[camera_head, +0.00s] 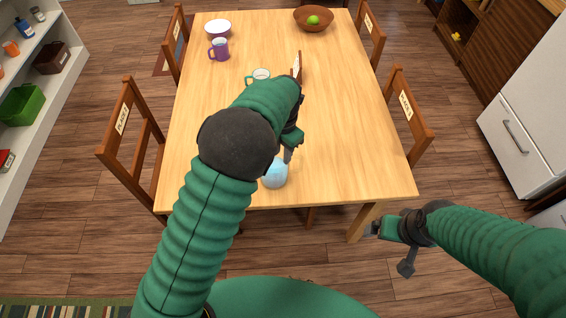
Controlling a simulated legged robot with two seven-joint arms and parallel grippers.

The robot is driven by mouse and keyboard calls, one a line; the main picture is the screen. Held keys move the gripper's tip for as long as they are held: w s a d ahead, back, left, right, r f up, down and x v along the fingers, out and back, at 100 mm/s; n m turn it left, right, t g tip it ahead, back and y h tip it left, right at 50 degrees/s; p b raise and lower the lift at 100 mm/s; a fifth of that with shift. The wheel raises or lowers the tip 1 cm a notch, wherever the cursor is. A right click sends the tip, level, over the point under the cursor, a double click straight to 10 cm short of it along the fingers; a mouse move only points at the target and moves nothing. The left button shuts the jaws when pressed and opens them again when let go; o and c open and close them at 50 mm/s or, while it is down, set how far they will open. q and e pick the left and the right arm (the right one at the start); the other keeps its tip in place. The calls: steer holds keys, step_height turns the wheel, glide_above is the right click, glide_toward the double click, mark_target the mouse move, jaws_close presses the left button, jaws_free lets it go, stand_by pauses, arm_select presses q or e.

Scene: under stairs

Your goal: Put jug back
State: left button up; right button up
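A light blue rounded vessel, which looks like the jug (274,175), stands near the front edge of the wooden table (345,130). My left arm hides part of its left side. My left gripper (289,152) points down just above and behind it; one finger shows close to its top. Whether it touches the jug, and how far the fingers are apart, I cannot tell. My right gripper (389,250) is off the table's front right corner, with its fingers spread apart and nothing between them.
A white shelf (62,75) stands left. The table's right half is clear.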

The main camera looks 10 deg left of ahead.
arm_select(q)
steer(key=shift+d+r, duration=0.3)
steer(key=shift+r, duration=0.2)
steer(key=shift+d+r, duration=0.3)
steer(key=shift+r, duration=0.2)
steer(key=shift+s+r+m, duration=0.1)
steer(key=shift+s+m, duration=0.1)
steer(key=shift+m, duration=0.2)
steer(key=s+a+m+t, duration=0.1)
steer(key=s+a+m, duration=0.2)
steer(key=s+m, duration=0.3)
steer(key=s+a+m, duration=0.3)
steer(key=s+m, duration=0.4)
steer(key=m, duration=0.6)
steer(key=s+a+r+m+t, duration=0.1)
steer(key=s+a+m, duration=0.2)
steer(key=s+m, duration=0.4)
steer(key=m, duration=0.2)
steer(key=shift+m+t, duration=0.3)
steer(key=shift+m, duration=0.1)
arm_select(e)
steer(key=shift+d, duration=0.35)
